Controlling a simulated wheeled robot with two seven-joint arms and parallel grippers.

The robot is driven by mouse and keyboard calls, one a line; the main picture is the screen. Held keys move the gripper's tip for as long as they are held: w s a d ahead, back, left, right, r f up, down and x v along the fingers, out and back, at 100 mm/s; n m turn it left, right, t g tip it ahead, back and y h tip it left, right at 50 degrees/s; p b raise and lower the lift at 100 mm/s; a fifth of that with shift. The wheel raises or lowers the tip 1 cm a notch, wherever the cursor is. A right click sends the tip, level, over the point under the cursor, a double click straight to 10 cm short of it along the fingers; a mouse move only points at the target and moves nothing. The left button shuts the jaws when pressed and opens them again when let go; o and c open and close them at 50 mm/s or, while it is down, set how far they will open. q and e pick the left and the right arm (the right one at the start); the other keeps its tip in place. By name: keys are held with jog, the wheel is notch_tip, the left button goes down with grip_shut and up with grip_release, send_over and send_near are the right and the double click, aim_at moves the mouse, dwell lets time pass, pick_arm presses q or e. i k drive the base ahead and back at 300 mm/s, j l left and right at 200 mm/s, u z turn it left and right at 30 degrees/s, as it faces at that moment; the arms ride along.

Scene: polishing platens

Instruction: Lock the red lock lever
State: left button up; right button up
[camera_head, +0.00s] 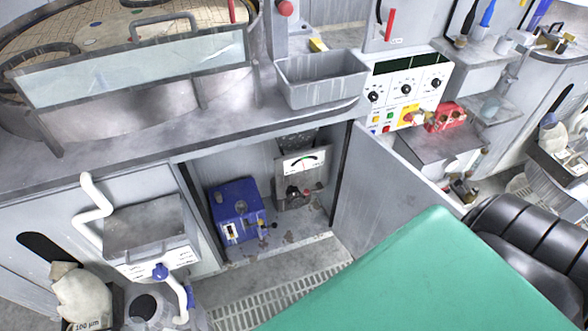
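Several red parts show, and I cannot tell which one is the lock lever. A red upright lever (390,25) sits on a grey panel at the top, right of centre. A red knob (285,8) is at the top centre, and a thin red bar (232,11) stands at the edge of the round platen (80,40). Neither of my grippers is in view.
The cabinet door (385,195) stands open to the right. A blue box (237,210) is inside the cabinet. A grey bin (322,79) sits on the bench beside a control panel (405,88). A green surface (430,280) and a black ribbed shape (530,235) cover the lower right.

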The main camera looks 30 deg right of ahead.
aim_at(321, 189)
jog(key=k+z, duration=0.1)
jog(key=z, duration=1.5)
